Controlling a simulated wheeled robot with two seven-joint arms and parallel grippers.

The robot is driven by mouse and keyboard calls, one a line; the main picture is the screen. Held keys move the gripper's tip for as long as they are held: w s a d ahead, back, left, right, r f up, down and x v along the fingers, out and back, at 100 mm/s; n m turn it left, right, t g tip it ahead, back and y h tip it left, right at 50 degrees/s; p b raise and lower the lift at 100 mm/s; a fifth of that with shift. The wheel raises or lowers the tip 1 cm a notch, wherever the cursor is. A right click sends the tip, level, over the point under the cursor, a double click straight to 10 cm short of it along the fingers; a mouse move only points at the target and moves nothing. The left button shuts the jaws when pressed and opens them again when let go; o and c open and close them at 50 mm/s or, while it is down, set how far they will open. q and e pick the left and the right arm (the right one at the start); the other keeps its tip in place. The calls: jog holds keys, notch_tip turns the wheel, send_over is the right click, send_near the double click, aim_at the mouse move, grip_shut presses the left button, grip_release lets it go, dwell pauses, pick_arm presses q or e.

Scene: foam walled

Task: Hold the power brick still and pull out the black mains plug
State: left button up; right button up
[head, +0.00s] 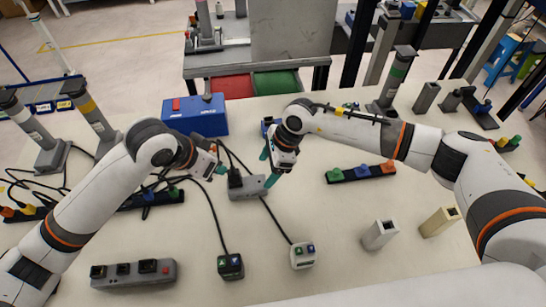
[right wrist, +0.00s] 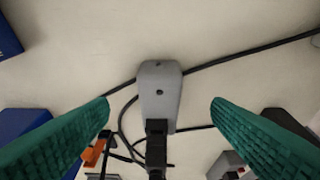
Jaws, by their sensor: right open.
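The grey power brick (head: 249,189) lies on the table near the middle of the head view; it also shows in the right wrist view (right wrist: 160,88). The black mains plug (head: 235,179) sits at its left end; in the right wrist view the plug (right wrist: 157,143) is at the brick's lower end. My right gripper (head: 268,168) is open and empty above the brick's right end. Its green fingers stand wide apart on either side of the brick in the right wrist view. My left gripper (head: 217,160) looks open and empty, left of the plug and apart from it.
Black cables run around the brick. A blue box (head: 195,115) stands behind. A grey socket strip (head: 134,273), a black button box (head: 230,265) and a white button box (head: 303,255) are in front. A strip with coloured pieces (head: 361,173) lies to the right.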

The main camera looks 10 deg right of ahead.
aim_at(258, 182)
jog(key=x, duration=0.7)
jog(key=shift+a+f, duration=0.25)
jog(key=shift+f, duration=0.1)
